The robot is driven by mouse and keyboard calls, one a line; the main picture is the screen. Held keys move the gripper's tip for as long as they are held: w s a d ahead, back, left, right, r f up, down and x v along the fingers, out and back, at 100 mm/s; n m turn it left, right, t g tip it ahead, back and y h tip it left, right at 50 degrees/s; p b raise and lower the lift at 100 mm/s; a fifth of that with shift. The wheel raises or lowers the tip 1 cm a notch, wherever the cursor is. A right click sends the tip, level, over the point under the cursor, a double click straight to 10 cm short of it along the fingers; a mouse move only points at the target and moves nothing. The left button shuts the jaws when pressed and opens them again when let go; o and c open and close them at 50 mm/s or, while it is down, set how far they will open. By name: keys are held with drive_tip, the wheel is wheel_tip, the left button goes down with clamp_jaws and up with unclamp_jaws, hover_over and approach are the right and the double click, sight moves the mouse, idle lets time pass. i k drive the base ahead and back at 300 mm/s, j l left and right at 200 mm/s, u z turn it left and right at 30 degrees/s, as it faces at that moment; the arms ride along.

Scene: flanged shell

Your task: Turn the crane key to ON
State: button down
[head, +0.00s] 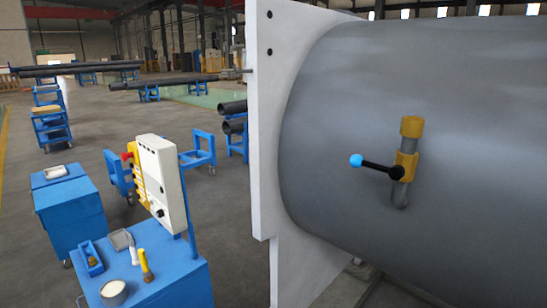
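A white control box (160,172) stands on a blue post above a blue cart, left of centre in the head view. Its front face is seen at a slant and carries small dark controls, with a black round knob (161,213) near its bottom. A red knob (127,156) sits on the box's left side above yellow parts. Which control is the crane key, and how it is turned, is too small to tell. My gripper is not in view.
A large grey flanged shell (330,120) fills the right, with a yellow valve (405,165) whose black lever ends in a blue ball. The blue cart (165,265) holds a cup, a tray and tools. Another blue cart (70,215) stands left. Floor at far left is open.

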sight(146, 203)
drive_tip(key=u, duration=1.3)
drive_tip(key=i+j+u, duration=0.25)
drive_tip(key=j+u, duration=0.2)
drive_tip(key=i+j+u, duration=0.3)
drive_tip(key=j+u, duration=0.15)
drive_tip(key=i+j+u, duration=0.4)
drive_tip(key=i+j+z, duration=0.1)
drive_tip(key=i, duration=0.4)
drive_tip(key=i+j, duration=0.1)
drive_tip(key=i, duration=0.4)
drive_tip(key=i+j+z, duration=0.15)
drive_tip(key=i, duration=0.35)
drive_tip(key=i+l+z, duration=0.15)
drive_tip(key=i+z, duration=0.55)
drive_tip(key=z, duration=0.15)
drive_tip(key=i+z, duration=0.4)
drive_tip(key=i+j+z, duration=0.2)
drive_tip(key=z, duration=0.25)
drive_tip(key=i+l+z, duration=0.1)
drive_tip(key=i+z, duration=0.25)
drive_tip(key=i, duration=0.2)
